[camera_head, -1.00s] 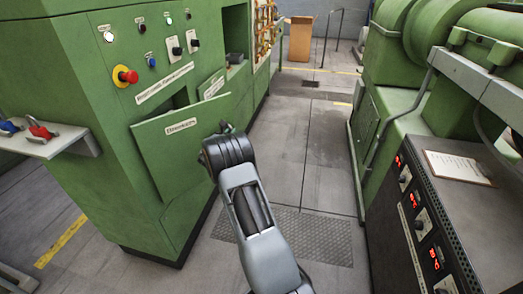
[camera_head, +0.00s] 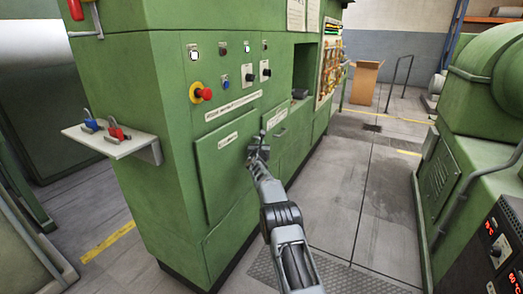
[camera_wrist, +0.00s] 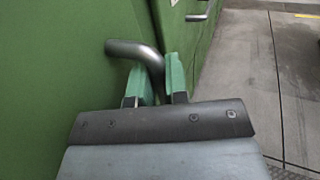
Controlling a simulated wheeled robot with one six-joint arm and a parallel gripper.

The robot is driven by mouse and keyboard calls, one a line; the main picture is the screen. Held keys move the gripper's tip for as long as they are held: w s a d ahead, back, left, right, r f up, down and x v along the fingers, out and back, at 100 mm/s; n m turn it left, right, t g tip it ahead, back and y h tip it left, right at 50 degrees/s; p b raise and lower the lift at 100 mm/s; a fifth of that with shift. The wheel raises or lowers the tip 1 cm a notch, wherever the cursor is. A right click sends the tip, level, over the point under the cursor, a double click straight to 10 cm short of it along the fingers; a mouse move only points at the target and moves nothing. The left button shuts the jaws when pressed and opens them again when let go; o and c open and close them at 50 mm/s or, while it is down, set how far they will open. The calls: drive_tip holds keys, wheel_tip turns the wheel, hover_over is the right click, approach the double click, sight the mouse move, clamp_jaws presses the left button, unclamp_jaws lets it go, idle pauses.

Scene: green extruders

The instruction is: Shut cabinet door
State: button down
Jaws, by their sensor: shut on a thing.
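The green cabinet door (camera_head: 222,170) with a white label is on the front of the green machine. It looks flush or almost flush with the front; a small gap cannot be ruled out. Its grey bent handle (camera_wrist: 132,48) shows in the wrist view, against the green door face (camera_wrist: 60,70). My gripper (camera_head: 256,150) is at the door's right edge. In the wrist view, the green fingers of my gripper (camera_wrist: 160,84) are closed around the handle's lower end. My gripper hides the handle in the head view.
A neighbouring door with its own handle (camera_head: 280,133) is to the right. Grey floor (camera_head: 340,200) is open between the machine and the right-hand green machine (camera_head: 480,130).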

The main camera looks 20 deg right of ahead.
drive_tip(key=shift+w+a+y, duration=0.3)
drive_tip(key=shift+w+a, duration=0.05)
drive_tip(key=shift+a, duration=0.05)
drive_tip(key=shift+a, duration=0.1)
drive_tip(key=c, duration=1.6)
unclamp_jaws()
drive_tip(key=shift+o, duration=1)
drive_tip(key=shift+w+a, duration=0.15)
drive_tip(key=shift+o, duration=1.3)
drive_tip(key=shift+d, duration=0.2)
